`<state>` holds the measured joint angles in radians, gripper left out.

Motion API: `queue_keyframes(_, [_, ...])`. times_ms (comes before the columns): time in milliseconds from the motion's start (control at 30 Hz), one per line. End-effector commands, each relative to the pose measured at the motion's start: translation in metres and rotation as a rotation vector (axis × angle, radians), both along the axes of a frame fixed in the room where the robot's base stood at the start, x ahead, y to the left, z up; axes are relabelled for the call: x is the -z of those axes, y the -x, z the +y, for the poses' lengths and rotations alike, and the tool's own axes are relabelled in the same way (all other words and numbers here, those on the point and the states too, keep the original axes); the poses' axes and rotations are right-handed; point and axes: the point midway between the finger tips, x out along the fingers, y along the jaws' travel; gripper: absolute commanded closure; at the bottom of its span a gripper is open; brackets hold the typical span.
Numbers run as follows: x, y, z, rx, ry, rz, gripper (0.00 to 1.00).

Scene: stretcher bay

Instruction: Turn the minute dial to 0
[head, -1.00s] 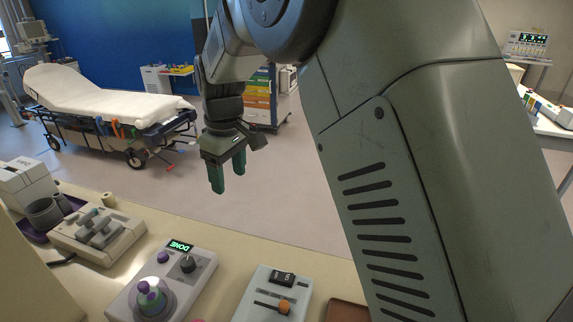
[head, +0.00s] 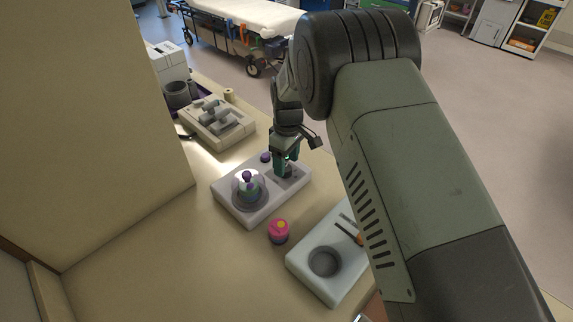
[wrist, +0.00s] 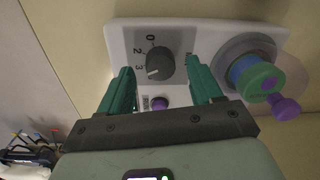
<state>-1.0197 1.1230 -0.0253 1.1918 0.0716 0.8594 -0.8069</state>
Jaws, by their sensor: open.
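The minute dial (wrist: 160,64) is a dark grey round knob on the pale control box (wrist: 125,45), seen in the wrist view. The digits 0, 2 and 3 show beside it, and its light mark points near the 3. My gripper (wrist: 158,78) is open, its green fingers on either side of the dial with gaps visible; I cannot tell how far above the box the tips are. In the head view my gripper (head: 283,170) is over the far right part of the box (head: 234,203) and hides the dial. A purple button (wrist: 158,103) sits near the dial.
A clear dome (head: 248,190) with green and purple parts stands on the box beside the dial. A pink round object (head: 278,231) and a white device with a round well (head: 325,262) are nearer. A beige device (head: 217,122) lies behind. A wall (head: 90,120) bounds the left.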

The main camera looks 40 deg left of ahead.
Motion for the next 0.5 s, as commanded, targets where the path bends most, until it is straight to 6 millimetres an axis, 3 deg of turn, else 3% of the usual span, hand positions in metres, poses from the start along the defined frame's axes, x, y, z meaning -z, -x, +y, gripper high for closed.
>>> queue_keyframes(200, [0.019, 0.001, 0.0, 0.0, 0.0, 0.0, 0.35])
queue_keyframes(500, [0.021, 0.001, 0.0, 0.0, -0.001, -0.001, 0.35])
